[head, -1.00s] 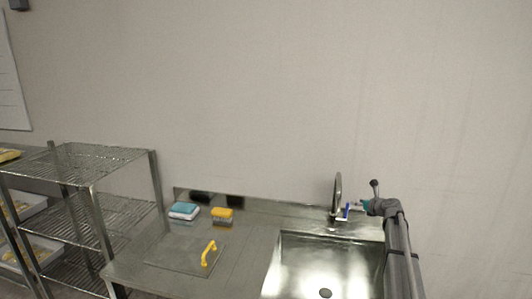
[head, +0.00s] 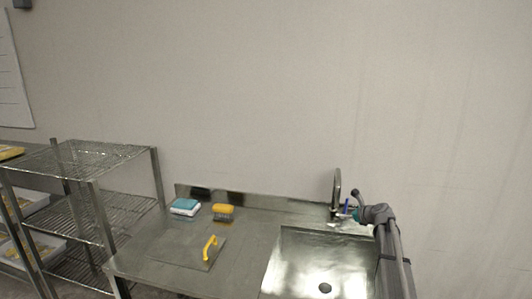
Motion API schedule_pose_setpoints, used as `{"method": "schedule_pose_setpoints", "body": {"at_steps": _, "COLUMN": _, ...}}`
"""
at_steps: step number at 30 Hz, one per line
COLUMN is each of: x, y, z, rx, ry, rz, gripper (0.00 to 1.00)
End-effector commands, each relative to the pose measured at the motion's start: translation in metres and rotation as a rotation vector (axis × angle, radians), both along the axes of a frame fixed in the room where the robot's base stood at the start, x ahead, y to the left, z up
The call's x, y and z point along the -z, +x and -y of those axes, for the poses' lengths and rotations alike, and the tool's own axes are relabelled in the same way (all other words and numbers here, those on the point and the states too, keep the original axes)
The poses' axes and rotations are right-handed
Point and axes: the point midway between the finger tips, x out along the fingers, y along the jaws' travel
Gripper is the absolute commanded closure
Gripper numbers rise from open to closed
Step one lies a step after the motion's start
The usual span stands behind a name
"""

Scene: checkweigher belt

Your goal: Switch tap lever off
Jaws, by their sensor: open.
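The tap (head: 337,188) is a tall curved metal spout at the back edge of the sink. A small blue part (head: 347,205) shows just right of its base; I cannot tell whether this is the lever or its marking. My gripper (head: 352,214) is at the end of my dark arm, which comes in from the lower right. It is close to the tap base on the right, small in the view and partly hidden by my wrist. It is open, and I cannot tell whether it touches the lever.
The metal sink (head: 274,262) lies below the tap. On the counter left of it are a teal and white sponge (head: 185,207), a yellow brush (head: 223,211) and a flat plate with a yellow handle (head: 210,247). A wire shelf (head: 84,163) stands at the left.

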Motion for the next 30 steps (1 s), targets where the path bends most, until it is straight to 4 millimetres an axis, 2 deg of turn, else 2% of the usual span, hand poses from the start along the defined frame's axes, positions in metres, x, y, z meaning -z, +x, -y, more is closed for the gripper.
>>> {"method": "schedule_pose_setpoints", "body": {"at_steps": 5, "x": 0.024, "y": -0.039, "z": -0.038, "rx": -0.165, "ry": -0.197, "rz": 0.006, "gripper": 0.43}}
{"method": "schedule_pose_setpoints", "body": {"at_steps": 9, "x": 0.049, "y": -0.082, "z": -0.072, "rx": -0.36, "ry": -0.409, "rz": 0.015, "gripper": 0.43}}
{"method": "schedule_pose_setpoints", "body": {"at_steps": 15, "x": 0.083, "y": -0.146, "z": -0.112, "rx": -0.671, "ry": -0.694, "rz": 0.034, "gripper": 0.43}}
{"method": "schedule_pose_setpoints", "body": {"at_steps": 22, "x": 0.117, "y": -0.223, "z": -0.143, "rx": -1.055, "ry": -0.975, "rz": 0.062, "gripper": 0.43}}
{"method": "schedule_pose_setpoints", "body": {"at_steps": 30, "x": 0.15, "y": -0.317, "z": -0.162, "rx": -1.539, "ry": -1.222, "rz": 0.102, "gripper": 0.43}}
